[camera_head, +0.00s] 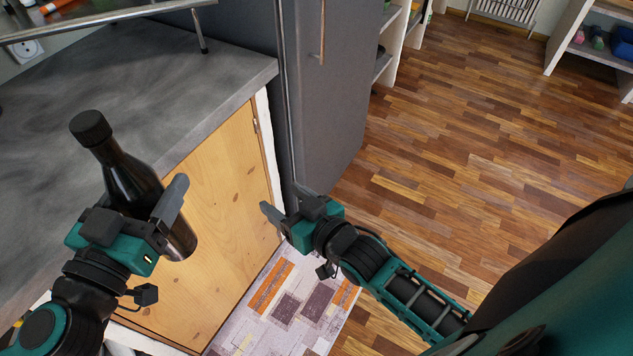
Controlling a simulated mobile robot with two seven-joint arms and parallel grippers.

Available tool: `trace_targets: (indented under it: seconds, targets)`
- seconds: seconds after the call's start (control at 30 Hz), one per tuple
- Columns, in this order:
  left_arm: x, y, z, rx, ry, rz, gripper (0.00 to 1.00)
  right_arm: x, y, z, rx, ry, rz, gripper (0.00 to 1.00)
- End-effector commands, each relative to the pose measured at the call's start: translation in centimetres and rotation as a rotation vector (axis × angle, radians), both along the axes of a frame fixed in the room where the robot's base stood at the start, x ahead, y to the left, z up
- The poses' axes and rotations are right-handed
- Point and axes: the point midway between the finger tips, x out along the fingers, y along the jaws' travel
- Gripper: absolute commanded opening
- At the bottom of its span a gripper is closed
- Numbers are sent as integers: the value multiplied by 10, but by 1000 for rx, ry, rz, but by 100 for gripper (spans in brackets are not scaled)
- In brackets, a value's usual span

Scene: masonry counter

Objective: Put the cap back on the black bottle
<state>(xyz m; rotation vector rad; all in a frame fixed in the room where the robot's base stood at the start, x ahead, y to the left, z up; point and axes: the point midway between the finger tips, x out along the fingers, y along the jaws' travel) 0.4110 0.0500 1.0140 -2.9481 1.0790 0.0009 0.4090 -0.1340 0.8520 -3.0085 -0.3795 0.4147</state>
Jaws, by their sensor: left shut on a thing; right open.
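The black bottle (128,180) is at the left in the head view, tilted, with its neck toward the upper left. A dark, wide cap (90,128) sits at the top of its neck; I cannot tell how firmly it is seated. My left gripper (135,204) is shut around the bottle's body and holds it in front of the counter edge. My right gripper (283,199) is open and empty, to the right of the bottle and apart from it, in front of the cabinet's right end.
The grey counter (200,80) is mostly bare, with a raised metal shelf (100,23) at its back. A wooden cabinet door (225,185) is below. A tall grey fridge-like unit (335,100) stands to the right. A patterned rug (285,300) and open wood floor (480,140) lie beyond.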

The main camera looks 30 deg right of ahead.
Motion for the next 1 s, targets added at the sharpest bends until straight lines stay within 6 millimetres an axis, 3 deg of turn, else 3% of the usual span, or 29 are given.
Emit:
trace_targets:
  seconds: [0.03, 0.1, 0.2, 0.33, 1.0]
  targets:
    - [0, 0, 2, -2, -4, -1, 0, -20, -10, -19, -42, 69, -10, 65]
    - [0, 0, 2, -2, -4, -1, 0, -43, -21, -39, -94, 146, -15, 65]
    - [0, 0, 2, -2, -4, -1, 0, -68, -33, -59, -153, 229, -14, 65]
    - [0, 0, 2, -2, -4, -1, 0, -88, -41, -72, -195, 290, -8, 65]
    - [0, 0, 3, -3, -5, -1, 0, -94, -43, -75, -206, 306, -6, 65]
